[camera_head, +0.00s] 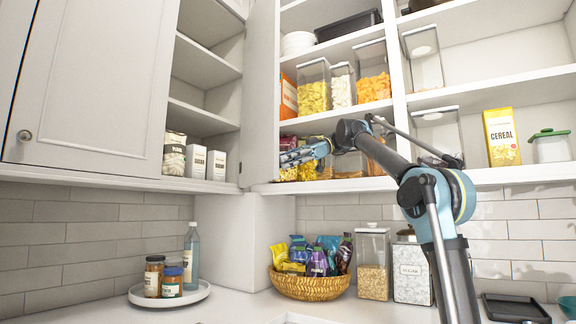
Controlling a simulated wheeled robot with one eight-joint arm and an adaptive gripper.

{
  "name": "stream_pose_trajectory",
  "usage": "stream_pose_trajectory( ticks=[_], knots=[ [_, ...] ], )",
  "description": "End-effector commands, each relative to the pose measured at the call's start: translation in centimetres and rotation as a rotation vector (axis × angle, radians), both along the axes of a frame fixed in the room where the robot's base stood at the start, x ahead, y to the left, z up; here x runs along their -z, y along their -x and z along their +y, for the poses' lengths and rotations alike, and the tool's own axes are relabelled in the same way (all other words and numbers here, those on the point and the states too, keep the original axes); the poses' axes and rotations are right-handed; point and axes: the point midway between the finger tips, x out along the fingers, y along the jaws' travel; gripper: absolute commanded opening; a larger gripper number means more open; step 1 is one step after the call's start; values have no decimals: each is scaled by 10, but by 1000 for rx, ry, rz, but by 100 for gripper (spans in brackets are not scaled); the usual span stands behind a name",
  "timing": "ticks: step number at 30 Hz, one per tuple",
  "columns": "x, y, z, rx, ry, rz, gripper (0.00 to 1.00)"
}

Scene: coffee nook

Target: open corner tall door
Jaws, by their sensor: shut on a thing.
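The tall white door panel (262,80) in the corner stands out at an angle between the left cabinet and the open shelves on the right. I take it for the corner tall door. Its inner side and any knob are hidden from me. My gripper (287,158) is at the lower right edge of this panel, with its fingers pointing left. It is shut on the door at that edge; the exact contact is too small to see.
Another white door (90,80) with a round knob is at left, beside open shelves. Below are a snack basket (311,286), a sugar canister (411,272) and a round tray (168,300) with jars. The front counter is clear.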

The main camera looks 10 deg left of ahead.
Motion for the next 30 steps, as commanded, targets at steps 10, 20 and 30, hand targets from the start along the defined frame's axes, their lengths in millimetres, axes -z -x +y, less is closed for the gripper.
stream_pose_trajectory(
  ticks=[10, 20, 30],
  knots=[
    [0, -1, 2, 4, -3, -1, 29],
    [0, 0, 1, 1, -1, -1, 46],
    [-7, -12, -15, 2, 0, 0, 46]
  ],
)
